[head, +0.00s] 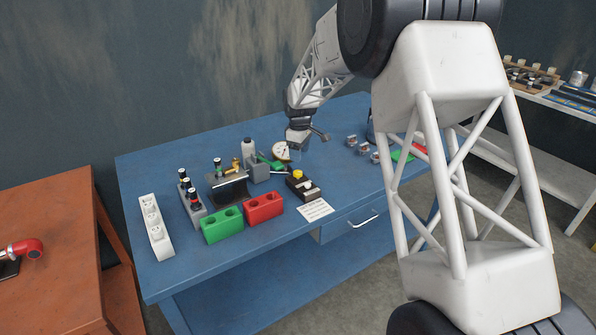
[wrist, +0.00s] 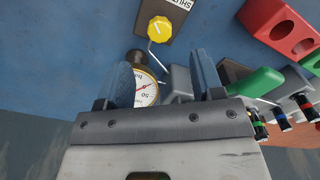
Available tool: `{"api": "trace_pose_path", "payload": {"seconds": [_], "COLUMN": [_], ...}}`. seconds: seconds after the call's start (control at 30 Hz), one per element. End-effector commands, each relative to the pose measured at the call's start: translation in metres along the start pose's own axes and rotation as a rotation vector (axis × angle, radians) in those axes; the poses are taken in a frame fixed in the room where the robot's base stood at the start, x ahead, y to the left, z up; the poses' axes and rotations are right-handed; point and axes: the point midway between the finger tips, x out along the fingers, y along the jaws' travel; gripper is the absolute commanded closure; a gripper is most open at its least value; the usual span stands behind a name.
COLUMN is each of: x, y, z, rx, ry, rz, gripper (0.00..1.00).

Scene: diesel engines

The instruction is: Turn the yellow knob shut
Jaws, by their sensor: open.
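The yellow knob (head: 297,174) is small and sits on a dark block (head: 291,183) on the blue table. In the wrist view the knob (wrist: 159,28) shows near the top, on a dark panel with a white label (wrist: 182,3) that reads "SHUT" upside down. A thin pale pointer line runs by the knob. My gripper (wrist: 164,68) is open, with a blue-grey finger on each side and nothing held. The knob lies beyond the fingertips and apart from them. In the head view my gripper (head: 297,150) is above the table, behind the knob.
A round gauge (wrist: 146,91) with a red needle lies below the fingers, near the left one. Green (head: 222,227) and red (head: 263,208) blocks stand in front; a white card (head: 315,209) lies nearby.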

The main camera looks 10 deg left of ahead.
Motion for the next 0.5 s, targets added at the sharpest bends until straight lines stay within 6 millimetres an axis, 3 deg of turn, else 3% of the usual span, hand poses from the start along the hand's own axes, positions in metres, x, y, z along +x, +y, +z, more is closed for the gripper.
{"api": "trace_pose_path", "payload": {"seconds": [0.5], "x": [0.0068], "y": [0.0021], "z": [-0.0064], "rx": [-0.015], "ry": [-0.002], "rz": [-0.002], "gripper": [0.39]}}
